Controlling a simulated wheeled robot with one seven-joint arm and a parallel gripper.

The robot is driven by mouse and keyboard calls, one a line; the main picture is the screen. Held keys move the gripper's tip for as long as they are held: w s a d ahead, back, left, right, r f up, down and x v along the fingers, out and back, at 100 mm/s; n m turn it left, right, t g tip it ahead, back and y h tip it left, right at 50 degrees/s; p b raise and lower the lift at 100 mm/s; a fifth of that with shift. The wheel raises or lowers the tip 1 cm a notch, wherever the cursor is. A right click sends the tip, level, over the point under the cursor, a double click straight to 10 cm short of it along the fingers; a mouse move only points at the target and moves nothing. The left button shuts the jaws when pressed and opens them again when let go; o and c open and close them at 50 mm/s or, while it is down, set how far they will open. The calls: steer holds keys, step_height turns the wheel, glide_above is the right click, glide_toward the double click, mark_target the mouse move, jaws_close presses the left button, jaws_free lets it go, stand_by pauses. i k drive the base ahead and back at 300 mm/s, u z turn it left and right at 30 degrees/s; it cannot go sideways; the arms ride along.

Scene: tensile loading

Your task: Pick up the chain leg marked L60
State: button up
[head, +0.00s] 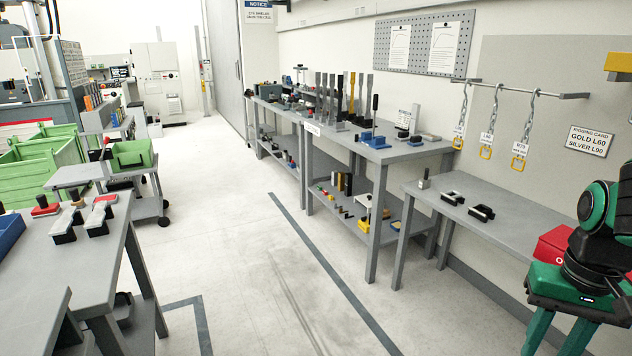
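Three chain legs hang in a row from a wall rail (520,88) at the right of the head view: a left one (462,117), a middle one (492,122) and a right one (526,129). Each has a grey chain, a small white tag and a yellow link at its lower end. The tags are too small to read surely, so I cannot tell which is L60. A wall card (590,141) reads "GOLD L60, SILVER L90". My gripper (557,338) is at the bottom right, in front of and below the chains. Its green fingers are apart with nothing seen between them; their tips are cut off.
A low grey bench (510,218) stands below the chains, with black blocks (481,212) and a red box (553,245) on it. A taller workbench (385,152) with tools is left of it. The floor (240,255) in the middle is clear.

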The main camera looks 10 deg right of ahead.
mark_target(487, 138)
steer(key=u, duration=0.45)
steer(key=i, duration=1.1)
steer(key=u, duration=0.3)
steer(key=i, duration=1.15)
steer(key=z, duration=0.65)
steer(key=i, duration=0.9)
steer(key=z, duration=1.05)
steer(key=i, duration=0.55)
steer(key=z, duration=0.35)
